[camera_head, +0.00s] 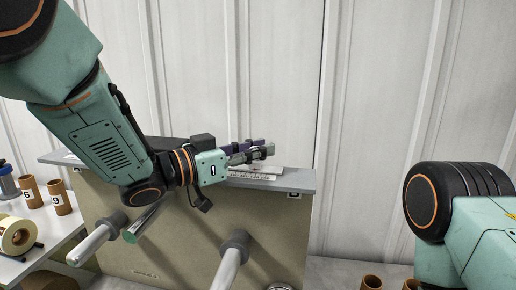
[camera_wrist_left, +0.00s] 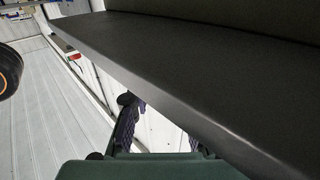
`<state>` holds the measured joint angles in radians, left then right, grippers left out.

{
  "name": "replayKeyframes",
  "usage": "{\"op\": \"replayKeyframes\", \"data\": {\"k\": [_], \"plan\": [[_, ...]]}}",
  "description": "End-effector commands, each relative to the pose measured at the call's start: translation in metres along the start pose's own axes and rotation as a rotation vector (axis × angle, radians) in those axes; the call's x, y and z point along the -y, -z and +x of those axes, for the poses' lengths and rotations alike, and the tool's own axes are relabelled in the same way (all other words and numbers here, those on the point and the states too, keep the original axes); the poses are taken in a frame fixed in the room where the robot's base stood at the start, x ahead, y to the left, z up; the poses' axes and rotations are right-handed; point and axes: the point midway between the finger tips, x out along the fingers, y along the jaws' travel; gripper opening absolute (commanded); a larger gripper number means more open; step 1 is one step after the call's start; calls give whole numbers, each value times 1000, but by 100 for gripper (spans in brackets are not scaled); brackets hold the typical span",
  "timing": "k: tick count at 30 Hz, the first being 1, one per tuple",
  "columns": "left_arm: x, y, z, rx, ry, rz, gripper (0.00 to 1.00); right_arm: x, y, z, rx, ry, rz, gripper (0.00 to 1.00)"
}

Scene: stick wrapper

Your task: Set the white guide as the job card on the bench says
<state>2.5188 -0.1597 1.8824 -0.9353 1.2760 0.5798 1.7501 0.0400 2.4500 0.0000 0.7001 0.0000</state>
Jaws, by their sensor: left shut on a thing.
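My left gripper (camera_head: 262,151) reaches in from the left, just above the grey top ledge (camera_head: 298,180) of the machine. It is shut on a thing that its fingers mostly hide. A small white piece, which looks like the white guide (camera_head: 268,170), shows under the fingertips, beside a pale scale strip (camera_head: 250,177) with dark marks. In the left wrist view the fingers (camera_wrist_left: 158,132) point under a dark slab, and the hold itself is not clear. My right gripper is out of view; only part of that arm shows at the right. I cannot make out a job card.
Grey rollers (camera_head: 100,238) stick out from the machine's tan front panel (camera_head: 275,225). A white bench (camera_head: 30,235) at the left holds a tape roll (camera_head: 15,236) and brown tubes (camera_head: 60,197). More brown tubes (camera_head: 372,283) stand at the bottom right.

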Motion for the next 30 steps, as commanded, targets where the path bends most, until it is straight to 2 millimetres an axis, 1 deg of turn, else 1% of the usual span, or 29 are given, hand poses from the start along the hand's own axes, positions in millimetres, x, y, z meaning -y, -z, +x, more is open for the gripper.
{"op": "replayKeyframes", "data": {"k": [1, 3, 8, 18, 19, 26, 30], "plan": [[5, 4, -4, -6, 3, -2, 0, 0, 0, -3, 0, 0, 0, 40], [10, 4, -9, -6, 3, -2, 0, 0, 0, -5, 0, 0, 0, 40], [18, 4, -17, -5, 3, 1, 0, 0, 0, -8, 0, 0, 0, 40], [19, 3, -18, -6, 1, 3, 0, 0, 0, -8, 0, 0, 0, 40], [19, 3, -18, -6, 1, 3, 24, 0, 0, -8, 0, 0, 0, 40], [19, 2, -18, -3, 1, 2, 43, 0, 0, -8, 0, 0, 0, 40], [19, 1, -18, -1, 1, 2, 43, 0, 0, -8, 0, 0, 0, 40]]}}
